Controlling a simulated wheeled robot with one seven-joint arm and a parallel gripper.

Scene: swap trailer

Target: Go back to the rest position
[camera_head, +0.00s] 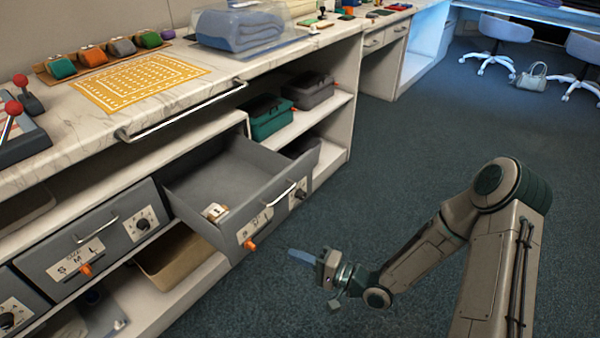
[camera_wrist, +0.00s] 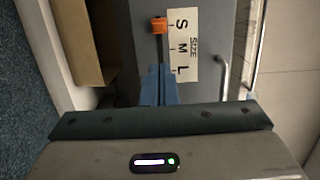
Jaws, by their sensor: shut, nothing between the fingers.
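My gripper (camera_head: 303,256) is in front of the pulled-out grey drawer (camera_head: 215,165), a little to the right of its front panel, over the dark carpet. Its blue fingers (camera_wrist: 160,86) are together and empty in the wrist view. The wrist view shows the drawer front with a white size label (camera_wrist: 182,45), an orange slider (camera_wrist: 159,25) and a metal handle (camera_wrist: 222,75). I cannot tell whether the fingertips touch the drawer front. A small pale object (camera_head: 215,212) lies inside the open drawer near its front.
A second grey drawer (camera_head: 105,240) is closed at the left. A tan bin (camera_head: 180,262) sits on the lower shelf. A green box (camera_head: 270,117) and a grey box (camera_head: 308,90) stand on the shelf behind. The carpet (camera_head: 385,160) on the right is clear up to the white chairs (camera_head: 497,45).

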